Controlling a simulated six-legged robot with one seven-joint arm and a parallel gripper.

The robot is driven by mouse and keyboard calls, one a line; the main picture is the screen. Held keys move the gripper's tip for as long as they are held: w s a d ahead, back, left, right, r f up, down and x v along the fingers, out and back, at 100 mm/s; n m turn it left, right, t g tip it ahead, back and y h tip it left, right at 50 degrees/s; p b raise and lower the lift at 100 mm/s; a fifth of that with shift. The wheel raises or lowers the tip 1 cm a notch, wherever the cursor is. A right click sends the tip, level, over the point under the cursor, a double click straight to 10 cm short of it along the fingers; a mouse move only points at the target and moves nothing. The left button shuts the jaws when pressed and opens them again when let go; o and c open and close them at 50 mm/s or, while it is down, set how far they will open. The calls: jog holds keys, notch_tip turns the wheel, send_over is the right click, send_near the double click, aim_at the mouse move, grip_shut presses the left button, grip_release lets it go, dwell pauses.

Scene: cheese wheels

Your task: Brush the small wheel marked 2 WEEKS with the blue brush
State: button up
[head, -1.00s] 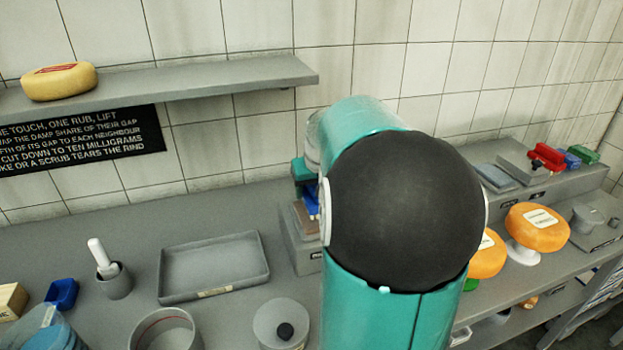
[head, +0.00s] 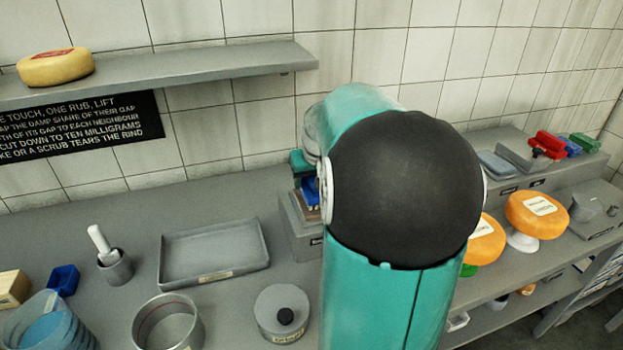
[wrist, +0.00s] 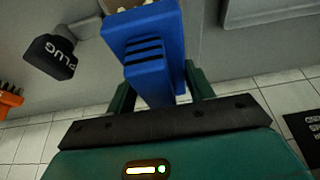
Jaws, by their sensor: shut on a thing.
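My gripper (wrist: 158,95) shows in the wrist view, its dark green fingers shut on the blue brush (wrist: 147,42), which has a ribbed blue handle. Pale bristles show at the top edge of that view. In the head view my teal arm hides most of the gripper; a bit of the blue brush (head: 311,190) shows at the arm's left side, above a grey block. Two orange wheels with white labels, a nearer one (head: 484,243) and a farther one (head: 537,216), stand at the right. Their label text is too small to read, so I cannot tell which is marked 2 WEEKS.
A red brush (head: 547,145) and a green one (head: 585,143) lie on the back right ledge. A grey tray (head: 214,278), a lidded pot (head: 283,313) and a metal ring (head: 167,324) stand on the counter. A black PLUG piece (wrist: 49,58) is beside the brush in the wrist view.

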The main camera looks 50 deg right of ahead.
jog(key=shift+f, duration=0.55)
dwell(1.3)
jog(key=shift+r, duration=3.55)
